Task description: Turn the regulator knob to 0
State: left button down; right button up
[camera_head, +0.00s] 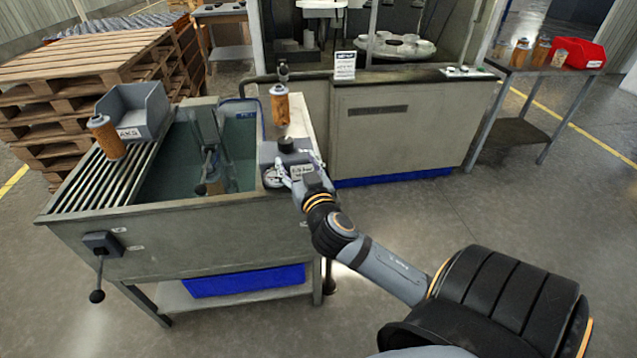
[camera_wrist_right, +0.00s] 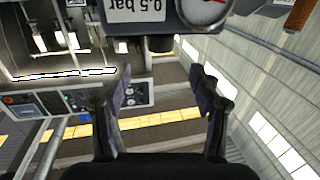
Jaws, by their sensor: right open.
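The regulator is a grey box (camera_head: 268,153) on the right end of the wash bench, with a black knob (camera_head: 287,144) on top. In the right wrist view it appears upside down, with the knob (camera_wrist_right: 160,43) below the body, a label reading "0.5 bar" (camera_wrist_right: 136,10) and a round gauge (camera_wrist_right: 205,10) with a red needle. The scale is cut off. My right gripper (camera_head: 299,165) is at the regulator's front right. In the wrist view its fingers (camera_wrist_right: 160,92) are open and empty, with the knob ahead between them, apart from both. My left gripper is out of view.
An orange filter cartridge (camera_head: 280,106) hangs or stands just behind the regulator. A grey bin (camera_head: 152,108) and another cartridge (camera_head: 106,138) are on the bench's left rack. The open basin (camera_head: 160,180) lies left of the regulator. A cabinet (camera_head: 400,130) stands behind right.

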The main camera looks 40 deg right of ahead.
jog(key=s+a+f+n+g+y+p, duration=0.1)
jog(key=s+f+g, duration=0.4)
jog(key=f, duration=0.6)
jog(key=s+a+f+n+g+y+p, duration=0.1)
jog(key=s+f+g, duration=0.4)
jog(key=f, duration=0.6)
jog(key=shift+s+a+f+n+y, duration=0.2)
jog(key=shift+s+a+n+y, duration=0.1)
jog(key=shift+s+a, duration=0.2)
